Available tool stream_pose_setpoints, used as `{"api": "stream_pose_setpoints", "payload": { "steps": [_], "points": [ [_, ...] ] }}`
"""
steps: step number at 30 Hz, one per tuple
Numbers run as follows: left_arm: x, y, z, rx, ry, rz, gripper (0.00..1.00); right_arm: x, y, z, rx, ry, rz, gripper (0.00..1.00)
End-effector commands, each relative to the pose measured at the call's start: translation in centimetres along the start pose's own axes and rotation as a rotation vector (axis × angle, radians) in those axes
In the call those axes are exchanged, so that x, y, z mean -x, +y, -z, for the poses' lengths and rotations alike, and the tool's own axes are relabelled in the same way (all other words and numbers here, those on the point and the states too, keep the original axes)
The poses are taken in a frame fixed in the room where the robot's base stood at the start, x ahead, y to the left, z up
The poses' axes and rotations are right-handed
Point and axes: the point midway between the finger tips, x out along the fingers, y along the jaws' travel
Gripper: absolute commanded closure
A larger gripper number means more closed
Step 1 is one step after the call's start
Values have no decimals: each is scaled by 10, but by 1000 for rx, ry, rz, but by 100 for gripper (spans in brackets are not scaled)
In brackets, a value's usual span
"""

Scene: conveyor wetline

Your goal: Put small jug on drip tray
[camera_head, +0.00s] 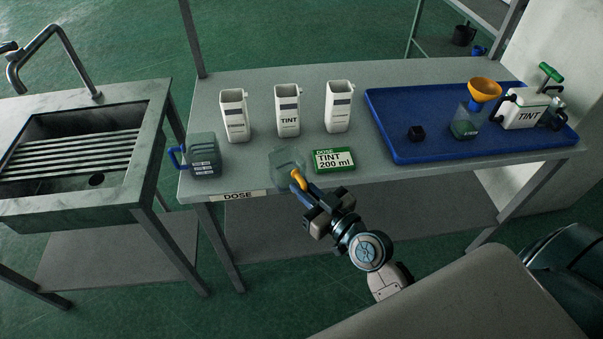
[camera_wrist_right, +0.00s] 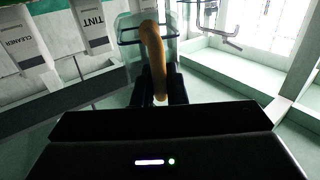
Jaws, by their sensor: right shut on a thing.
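The small jug (camera_head: 287,165) is clear and greenish with an orange handle, and shows at the bench's front edge, left of the green dose card. My right gripper (camera_head: 300,186) is shut on its orange handle. In the right wrist view the jug (camera_wrist_right: 131,45) is beyond the fingers, with the handle between them (camera_wrist_right: 160,92). I cannot tell whether its base touches the bench. The blue tray (camera_head: 400,153) lies at the bench's right end, its left part bare. My left gripper is not in view.
Three white containers stand behind the jug, one being TINT (camera_head: 288,108). The card (camera_head: 335,160) lies between jug and tray. A blue-handled jug (camera_head: 203,155) stands left.

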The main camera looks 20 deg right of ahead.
Motion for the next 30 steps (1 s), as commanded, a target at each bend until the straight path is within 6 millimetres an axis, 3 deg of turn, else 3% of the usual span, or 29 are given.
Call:
{"api": "stream_pose_setpoints", "payload": {
  "steps": [8, 21, 30],
  "points": [
    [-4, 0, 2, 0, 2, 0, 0, 9, -7, 2, 0, 0, -12, 100],
    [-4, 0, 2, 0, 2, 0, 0, 13, 1, 8, -2, 3, -263, 100],
    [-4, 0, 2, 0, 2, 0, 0, 16, 4, 10, 2, 5, -311, 100]
  ]
}}
